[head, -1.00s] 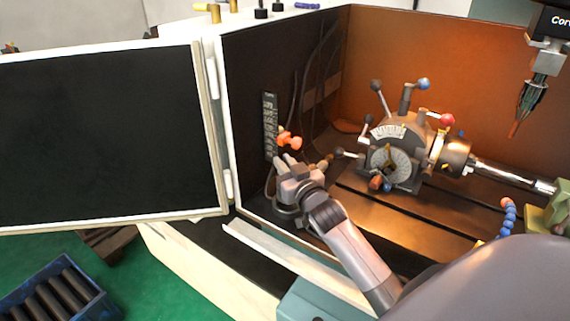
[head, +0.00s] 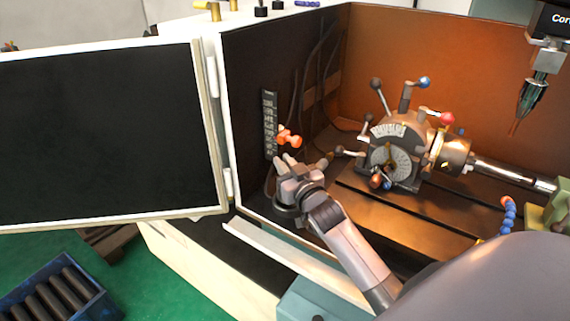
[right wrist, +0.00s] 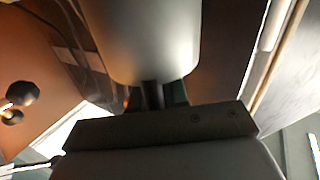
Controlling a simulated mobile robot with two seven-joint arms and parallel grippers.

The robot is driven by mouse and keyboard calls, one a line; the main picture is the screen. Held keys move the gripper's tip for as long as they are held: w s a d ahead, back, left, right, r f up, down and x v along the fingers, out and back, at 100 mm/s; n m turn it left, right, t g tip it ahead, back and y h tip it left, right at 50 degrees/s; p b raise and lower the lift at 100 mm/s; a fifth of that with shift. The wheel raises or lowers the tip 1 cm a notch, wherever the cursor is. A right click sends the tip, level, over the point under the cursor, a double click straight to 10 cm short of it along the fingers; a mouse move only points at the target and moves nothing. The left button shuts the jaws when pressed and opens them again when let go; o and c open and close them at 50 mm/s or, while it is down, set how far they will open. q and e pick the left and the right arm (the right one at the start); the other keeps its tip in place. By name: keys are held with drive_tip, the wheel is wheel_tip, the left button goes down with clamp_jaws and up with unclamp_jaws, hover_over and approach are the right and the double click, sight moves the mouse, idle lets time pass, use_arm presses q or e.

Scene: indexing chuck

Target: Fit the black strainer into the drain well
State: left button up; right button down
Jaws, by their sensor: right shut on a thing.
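My right gripper (head: 288,190) is over the front left corner of the machine's enclosure, just inside the open door. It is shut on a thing. A dark round piece (head: 284,214), which looks like the black strainer, shows just under the hand in the head view, mostly covered by it. In the right wrist view a big pale rounded part hides most of the grasp. I cannot make out the drain well; it is hidden or too dark. My left gripper is not in view.
A dividing head with ball-ended levers (head: 396,155) stands on the slotted table (head: 400,215) to the right. A spindle (head: 535,85) hangs at upper right. The open door (head: 110,130) is at left. An orange knob (head: 288,138) is just behind the hand. A blue crate (head: 60,300) is at lower left.

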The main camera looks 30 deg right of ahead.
drive_tip(key=shift+f+b, duration=0.65)
drive_tip(key=shift+f, duration=0.25)
drive_tip(key=shift+r+p, duration=0.8)
drive_tip(key=shift+p, duration=0.15)
drive_tip(key=shift+p, duration=0.45)
idle(1.1)
drive_tip(key=shift+f+b, duration=0.55)
drive_tip(key=shift+f, duration=0.25)
drive_tip(key=c, duration=1.1)
unclamp_jaws()
drive_tip(key=shift+o, duration=0.2)
drive_tip(key=shift+f, duration=0.1)
drive_tip(key=shift+s, duration=0.15)
